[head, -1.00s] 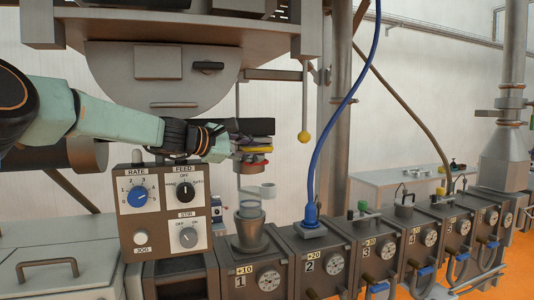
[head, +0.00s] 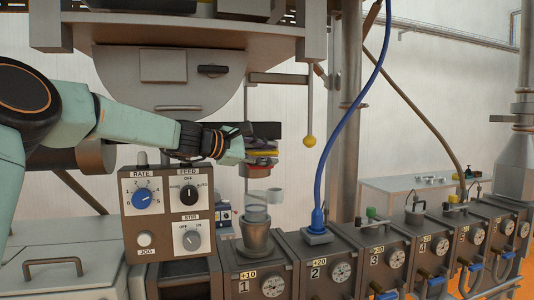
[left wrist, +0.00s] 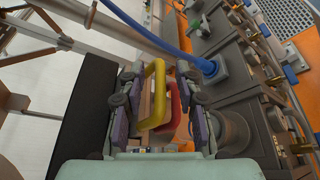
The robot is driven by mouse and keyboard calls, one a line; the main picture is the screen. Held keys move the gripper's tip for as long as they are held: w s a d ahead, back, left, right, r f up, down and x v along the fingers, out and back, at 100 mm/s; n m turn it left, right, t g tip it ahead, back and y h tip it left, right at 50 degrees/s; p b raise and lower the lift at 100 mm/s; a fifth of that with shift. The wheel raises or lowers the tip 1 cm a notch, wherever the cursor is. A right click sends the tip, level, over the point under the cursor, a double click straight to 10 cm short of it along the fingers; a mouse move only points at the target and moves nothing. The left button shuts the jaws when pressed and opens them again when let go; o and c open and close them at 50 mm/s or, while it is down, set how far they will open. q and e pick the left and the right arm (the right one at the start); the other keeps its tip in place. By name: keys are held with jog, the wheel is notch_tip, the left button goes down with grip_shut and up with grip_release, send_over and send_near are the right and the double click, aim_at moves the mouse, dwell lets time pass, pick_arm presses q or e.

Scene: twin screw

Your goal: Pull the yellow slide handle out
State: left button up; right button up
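The yellow slide handle (head: 264,153) is a flat loop beside the hopper in the head view. It also shows as a yellow loop in the left wrist view (left wrist: 143,122). A red loop (left wrist: 175,107) lies just beside it, and its red part (head: 258,169) sits below it in the head view. My left gripper (head: 266,151) is at the yellow handle. In the left wrist view its fingers (left wrist: 160,105) stand apart on either side of the loops, with a gap showing. I cannot tell whether they touch the handle. My right gripper is not in view.
A yellow ball on a hanging rod (head: 309,141) and a blue cable (head: 345,110) are right of the handle. The control panel (head: 166,212) is below my left arm. A metal cup (head: 255,235) stands below the handles, beside a row of numbered units (head: 317,265).

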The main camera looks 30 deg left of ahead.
pick_arm(q)
jog(key=shift+w+f, duration=0.2)
jog(key=shift+w, duration=0.15)
jog(key=shift+c, duration=2.2)
jog(key=shift+s+a, duration=0.15)
jog(key=shift+s, duration=0.05)
grip_shut()
